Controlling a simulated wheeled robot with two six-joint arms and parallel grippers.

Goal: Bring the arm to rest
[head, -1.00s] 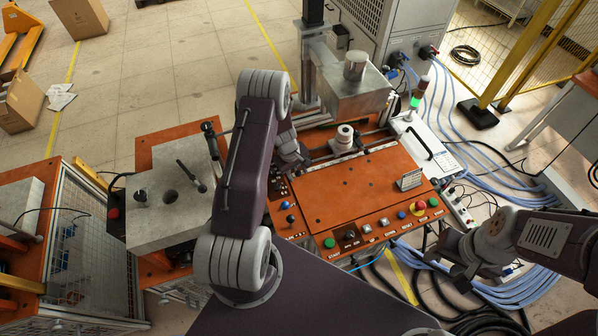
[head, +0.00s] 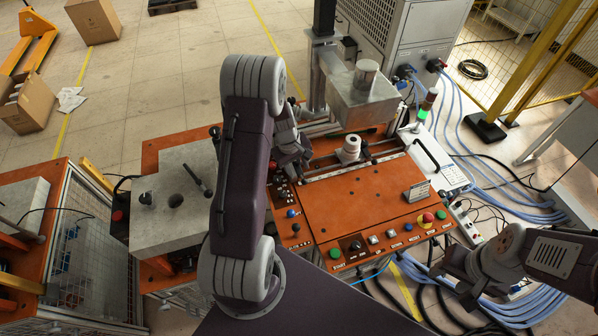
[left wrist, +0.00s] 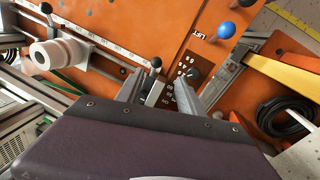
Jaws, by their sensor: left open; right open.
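My left arm crosses the middle of the head view. Its gripper (head: 303,163) is beside the left end of the orange control bench (head: 355,204) and is partly hidden by the arm. In the left wrist view the left gripper (left wrist: 172,84) has its fingers apart, with a small black-knobbed lever and a dark panel showing between and beyond them. I see nothing held. My right gripper (head: 462,281) is open at the lower right, over cables, apart from the bench.
A white cylindrical part (head: 350,150) stands on the bench's rail, under a metal block (head: 359,98). A grey slab (head: 176,200) on an orange stand is at left. Buttons line the bench front, including a red emergency stop (head: 428,217). Blue cables (head: 512,211) lie at right.

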